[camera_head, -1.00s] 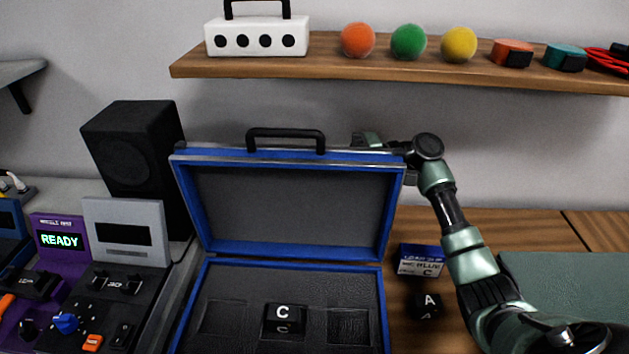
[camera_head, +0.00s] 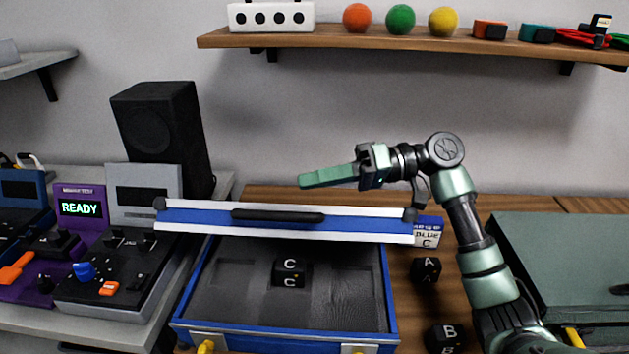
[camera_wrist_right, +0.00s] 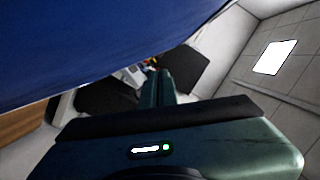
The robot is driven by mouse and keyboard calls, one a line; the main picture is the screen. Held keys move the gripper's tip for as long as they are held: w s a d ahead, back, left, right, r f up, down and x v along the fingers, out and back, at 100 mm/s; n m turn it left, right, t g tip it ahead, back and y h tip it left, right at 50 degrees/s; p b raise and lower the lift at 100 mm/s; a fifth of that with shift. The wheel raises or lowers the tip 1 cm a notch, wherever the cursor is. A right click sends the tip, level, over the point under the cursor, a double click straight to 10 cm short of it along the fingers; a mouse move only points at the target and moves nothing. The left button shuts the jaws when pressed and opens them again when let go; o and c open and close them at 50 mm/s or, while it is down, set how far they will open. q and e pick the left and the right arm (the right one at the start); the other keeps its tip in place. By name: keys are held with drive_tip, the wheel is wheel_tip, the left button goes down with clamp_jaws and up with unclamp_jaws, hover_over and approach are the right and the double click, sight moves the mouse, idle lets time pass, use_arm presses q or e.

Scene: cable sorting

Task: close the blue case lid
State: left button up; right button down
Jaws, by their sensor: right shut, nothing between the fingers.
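The blue case (camera_head: 290,341) stands open on the wooden table in the head view. Its lid (camera_head: 370,222) is tilted partway down over the back of the base, with the black handle on its edge facing me. One black adapter marked C (camera_head: 291,272) sits in the middle of the grey insert. My right gripper (camera_head: 305,181) is shut and empty, held above and behind the lid, pointing left. In the right wrist view the lid's blue outer face (camera_wrist_right: 100,45) fills the upper left, close to the shut fingers (camera_wrist_right: 163,76). My left gripper is not in view.
Black blocks marked A (camera_head: 425,270) and B (camera_head: 443,337) and a blue-and-white box (camera_head: 428,232) lie right of the case. A green case (camera_head: 570,255) is farther right. Consoles (camera_head: 130,260) and a black speaker (camera_head: 160,130) stand left. A shelf (camera_head: 420,44) hangs above.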

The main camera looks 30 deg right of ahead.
drive_tip(key=shift+s+a, duration=0.15)
drive_tip(key=shift+s, duration=0.1)
drive_tip(key=shift+f, duration=0.1)
idle(0.4)
wheel_tip(320, 180, up, 20)
drive_tip(key=shift+p, duration=0.3)
